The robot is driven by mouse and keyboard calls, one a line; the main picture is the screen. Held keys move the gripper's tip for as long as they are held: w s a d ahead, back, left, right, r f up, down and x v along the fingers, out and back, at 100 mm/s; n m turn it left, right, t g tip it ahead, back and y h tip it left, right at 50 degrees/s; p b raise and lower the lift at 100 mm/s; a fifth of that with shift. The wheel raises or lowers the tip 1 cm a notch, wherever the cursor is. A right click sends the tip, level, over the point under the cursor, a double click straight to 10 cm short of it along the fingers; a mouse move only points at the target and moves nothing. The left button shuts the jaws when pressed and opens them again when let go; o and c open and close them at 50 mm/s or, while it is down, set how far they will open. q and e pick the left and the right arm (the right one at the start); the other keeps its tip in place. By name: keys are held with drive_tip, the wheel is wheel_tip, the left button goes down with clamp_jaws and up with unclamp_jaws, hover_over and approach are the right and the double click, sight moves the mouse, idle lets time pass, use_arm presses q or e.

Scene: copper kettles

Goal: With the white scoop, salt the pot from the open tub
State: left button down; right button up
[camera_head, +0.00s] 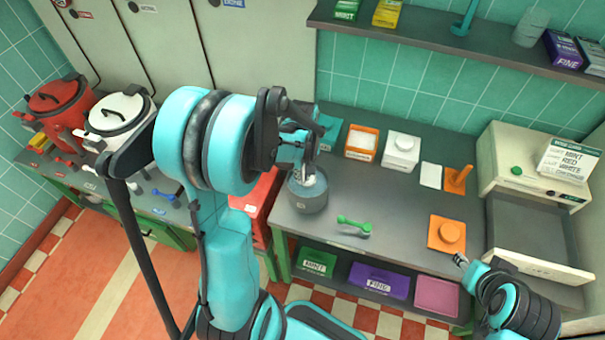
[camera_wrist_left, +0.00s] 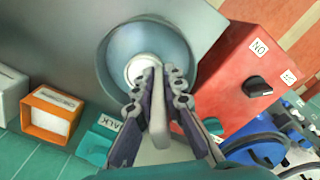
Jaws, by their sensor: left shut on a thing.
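My left gripper (camera_head: 308,175) is shut on the handle of the white scoop (camera_wrist_left: 145,70), best seen in the left wrist view. The scoop's round head is over or inside the grey pot (camera_head: 306,199), whose bluish inside (camera_wrist_left: 178,50) shows around it. I cannot tell whether the scoop holds anything. The open orange tub (camera_head: 361,142), with white contents, stands behind the pot to the right; it also shows in the left wrist view (camera_wrist_left: 34,115). My right gripper (camera_head: 462,261) is at the lower right, by an orange lid; its fingers are too small to read.
A white tub (camera_head: 403,150) stands beside the orange one. A green scoop (camera_head: 353,224) lies in front on the counter, and the orange lid (camera_head: 447,233) lies further right. A red control box (camera_wrist_left: 258,82) stands close beside the pot. A shelf (camera_head: 440,44) hangs above the back.

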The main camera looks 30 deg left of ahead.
use_arm(q)
drive_tip(key=shift+f+b, duration=0.95)
drive_tip(key=shift+f, duration=0.1)
idle(0.4)
drive_tip(key=shift+r, duration=0.1)
drive_tip(key=shift+r+p, duration=3.75)
drive_tip(key=shift+r, duration=1.25)
drive_tip(key=shift+f, duration=0.15)
